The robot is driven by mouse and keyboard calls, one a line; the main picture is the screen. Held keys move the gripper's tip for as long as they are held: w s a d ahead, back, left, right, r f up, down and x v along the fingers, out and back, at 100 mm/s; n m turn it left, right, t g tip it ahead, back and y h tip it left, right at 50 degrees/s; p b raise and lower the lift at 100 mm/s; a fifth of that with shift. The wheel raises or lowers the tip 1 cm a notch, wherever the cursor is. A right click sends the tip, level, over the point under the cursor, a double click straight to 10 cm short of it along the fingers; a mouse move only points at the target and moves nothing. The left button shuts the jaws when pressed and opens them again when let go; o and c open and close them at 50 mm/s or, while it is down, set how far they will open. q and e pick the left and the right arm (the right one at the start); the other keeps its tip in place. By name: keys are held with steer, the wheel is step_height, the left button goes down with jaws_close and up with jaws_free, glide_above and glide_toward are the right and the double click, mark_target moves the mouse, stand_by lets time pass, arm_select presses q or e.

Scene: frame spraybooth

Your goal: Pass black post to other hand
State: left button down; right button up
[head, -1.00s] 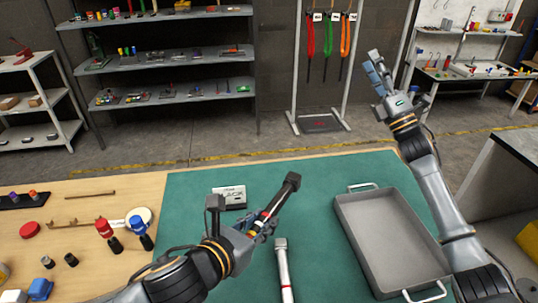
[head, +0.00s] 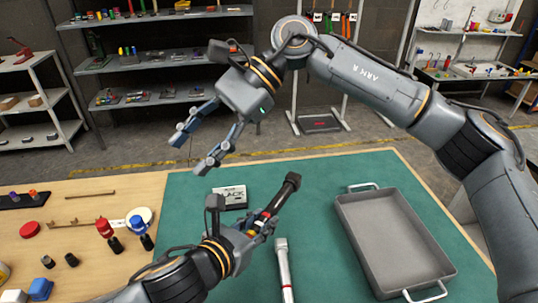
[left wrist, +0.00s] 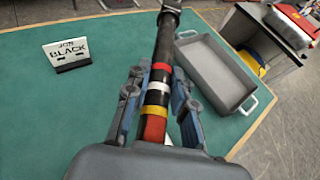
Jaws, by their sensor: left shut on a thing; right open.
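The black post (head: 284,195) is a dark rod with a block-like end and red, yellow, white and black bands. My left gripper (head: 262,226) is shut on its banded part and holds it tilted above the green mat, dark end pointing up and away. In the left wrist view the post (left wrist: 166,42) runs between the two fingers (left wrist: 158,85); its lower end is hidden by the gripper. My right gripper (head: 192,152) is open and empty, with its fingers pointing down-left. In the picture it is above and left of the post's dark end, apart from it.
A card reading BLACK (head: 221,202) stands on the green mat (head: 325,190) behind the left gripper. A pale post with a red band (head: 283,265) lies on the mat. An empty grey tray (head: 390,240) is at right. Stamps and small parts crowd the wooden left side.

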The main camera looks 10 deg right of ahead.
steer(key=d+f+n+t+h, duration=0.1)
steer(key=d+f+t+h, duration=0.1)
steer(key=d+f+h, duration=0.25)
arm_select(q)
steer(key=shift+d, duration=0.1)
arm_select(e)
steer(key=t+h, duration=0.2)
steer(key=h, duration=0.4)
glide_above(270, 204)
steer(key=f, duration=0.1)
steer(key=shift+y, duration=0.35)
step_height(270, 204, down, 12)
steer(key=shift+w+r, duration=0.1)
jaws_close()
arm_select(q)
steer(key=c, duration=1.1)
jaws_free()
steer(key=shift+d, duration=0.1)
arm_select(e)
steer(key=shift+a, duration=0.1)
arm_select(q)
steer(key=shift+o, duration=0.2)
